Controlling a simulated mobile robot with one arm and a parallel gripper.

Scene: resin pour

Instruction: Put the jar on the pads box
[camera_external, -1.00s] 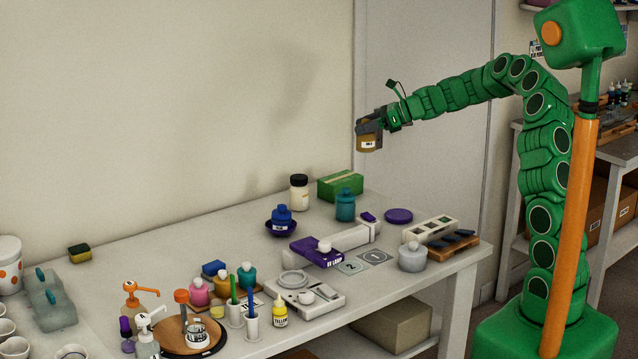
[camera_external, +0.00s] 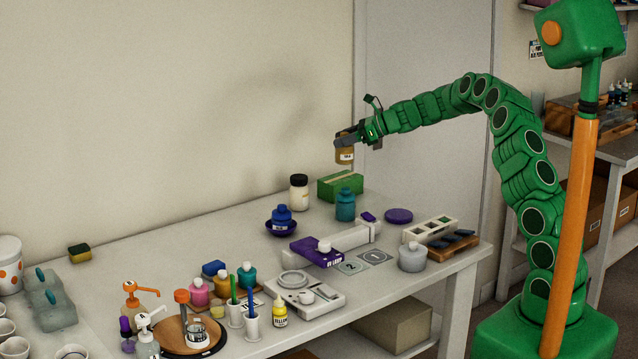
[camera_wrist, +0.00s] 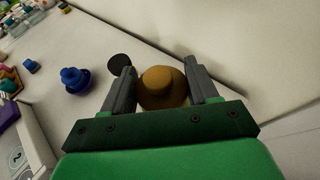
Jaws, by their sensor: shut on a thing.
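The jar (camera_external: 344,157) is amber-brown with a white label. My gripper (camera_external: 346,142) is shut on it and holds it upright in the air. In the wrist view the jar (camera_wrist: 163,88) sits between both fingers. A green box (camera_external: 340,187) with a yellowish strip on top stands at the back of the table; it looks like the pads box, but no lettering on it is readable. The jar hangs above this box, apart from it. In the wrist view the box is not visible.
A white jar with a black lid (camera_external: 299,192) stands just left of the green box. A teal bottle (camera_external: 345,205) stands in front of it. A blue bottle (camera_external: 281,218) sits in a dark bowl further left. The wall is close behind.

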